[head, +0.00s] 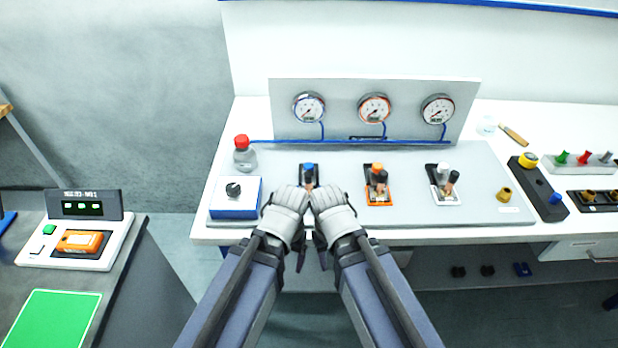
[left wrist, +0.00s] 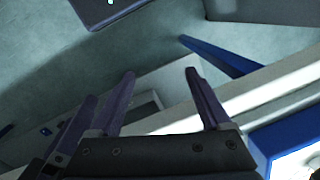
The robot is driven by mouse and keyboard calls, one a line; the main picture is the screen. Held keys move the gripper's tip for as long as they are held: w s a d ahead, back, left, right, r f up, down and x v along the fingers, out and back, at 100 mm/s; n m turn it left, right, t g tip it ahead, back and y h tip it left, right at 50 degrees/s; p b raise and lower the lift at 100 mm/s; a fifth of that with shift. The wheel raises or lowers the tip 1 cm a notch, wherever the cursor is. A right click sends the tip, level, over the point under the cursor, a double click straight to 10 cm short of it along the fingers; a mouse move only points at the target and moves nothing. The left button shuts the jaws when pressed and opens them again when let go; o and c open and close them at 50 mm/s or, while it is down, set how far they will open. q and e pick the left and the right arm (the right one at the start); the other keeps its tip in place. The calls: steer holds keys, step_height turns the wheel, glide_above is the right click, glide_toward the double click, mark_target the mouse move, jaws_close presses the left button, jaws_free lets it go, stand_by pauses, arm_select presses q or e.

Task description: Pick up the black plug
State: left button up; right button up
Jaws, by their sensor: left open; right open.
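No plug stands out clearly as the black plug. Two small black pieces, one on the left (head: 458,271) and one on the right (head: 487,270), lie on the shelf under the bench; they are too small to tell what they are. My left gripper (head: 299,258) and my right gripper (head: 322,258) hang side by side in front of the bench's front edge, well left of these pieces. In the left wrist view, the left gripper (left wrist: 158,74) is open with nothing between its fingers. My right gripper is open, its fingers partly hidden by its own wrist.
The white bench (head: 395,235) carries a gauge panel (head: 345,100), a blue-based knob box (head: 236,206) and several valve blocks. A rack (head: 575,170) with green, red and grey plugs stands at right. A blue piece (head: 522,269) lies on the shelf. A grey cabinet stands at left.

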mark_target(308, 173)
arm_select(q)
steer(key=shift+w+r+p, duration=0.2)
steer(key=shift+r+p, duration=0.1)
steer(key=shift+c, duration=0.7)
steer(key=w+d+r+t+p, duration=0.1)
steer(key=w+r+p, duration=0.4)
steer(key=w+d+r+n+t+h+p, duration=0.1)
steer(key=w+d+r+t+p, duration=0.1)
steer(key=w+r+p, duration=0.3)
steer(key=w+d+r+t+h+p, duration=0.1)
steer(key=w+r+p, duration=0.4)
steer(key=r, duration=0.2)
steer(key=shift+w+d+r+n+t+p, duration=0.1)
steer(key=shift+w+d+n+t+p, duration=0.1)
steer(key=shift+d+n+t+p, duration=0.15)
steer(key=shift+b+x, duration=1)
steer(key=shift+x, duration=0.05)
steer(key=shift+w+d+f, duration=0.15)
steer(key=shift+w+f, duration=0.05)
steer(key=shift+f, duration=0.1)
steer(key=shift+f+b, duration=0.1)
steer(key=shift+b, duration=0.3)
steer(key=b+x, duration=0.4)
steer(key=x, duration=0.1)
steer(key=shift+w+d+b, duration=0.1)
steer(key=shift+d+b, duration=0.1)
steer(key=shift+b, duration=0.1)
steer(key=shift+c, duration=0.3)
